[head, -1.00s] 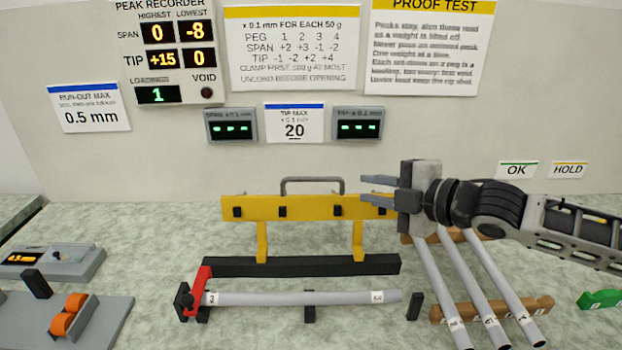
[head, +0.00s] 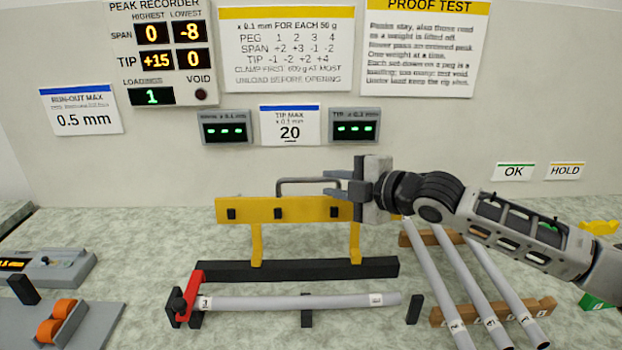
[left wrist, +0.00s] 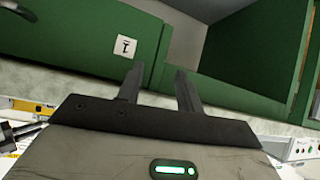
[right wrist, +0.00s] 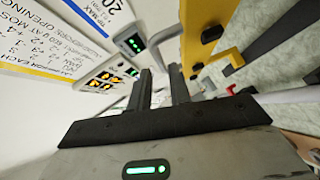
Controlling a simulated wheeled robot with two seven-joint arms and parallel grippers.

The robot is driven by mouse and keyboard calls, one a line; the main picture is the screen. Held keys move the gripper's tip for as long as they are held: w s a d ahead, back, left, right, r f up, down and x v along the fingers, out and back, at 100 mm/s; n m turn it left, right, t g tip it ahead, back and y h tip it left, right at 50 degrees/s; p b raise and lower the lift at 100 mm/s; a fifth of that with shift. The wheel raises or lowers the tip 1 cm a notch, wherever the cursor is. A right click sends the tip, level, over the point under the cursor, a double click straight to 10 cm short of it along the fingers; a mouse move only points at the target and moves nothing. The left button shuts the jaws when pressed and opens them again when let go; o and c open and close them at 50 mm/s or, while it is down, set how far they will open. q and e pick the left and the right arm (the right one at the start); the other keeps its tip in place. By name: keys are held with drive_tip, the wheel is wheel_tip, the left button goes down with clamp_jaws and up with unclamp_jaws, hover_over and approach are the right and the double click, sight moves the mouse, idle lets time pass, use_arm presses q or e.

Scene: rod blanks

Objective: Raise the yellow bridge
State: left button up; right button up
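The yellow bridge (head: 318,209) stands upright on two legs on a black base bar, behind the red clamp, with a grey handle (head: 300,181) on top and black pegs on its face. It also shows close up in the right wrist view (right wrist: 200,50). My right gripper (head: 331,183) points left at the handle's right end, its fingers apart. Whether the handle lies between the fingers is unclear. In the right wrist view the fingers (right wrist: 162,78) show a gap with nothing clearly held. My left gripper (left wrist: 157,78) is open and empty, facing a green cabinet, outside the head view.
A grey rod (head: 290,301) lies in the red clamp (head: 187,292) in front of the bridge. Several rods rest on a wooden rack (head: 495,311) at right. Two display boxes (head: 225,127) and the peak recorder (head: 157,50) are on the wall behind.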

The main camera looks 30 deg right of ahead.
sight(314, 181)
drive_tip(key=x, duration=0.6)
drive_tip(key=shift+w+a+p, duration=0.15)
drive_tip(key=shift+a+p, duration=0.05)
drive_tip(key=shift+p, duration=0.15)
clamp_jaws()
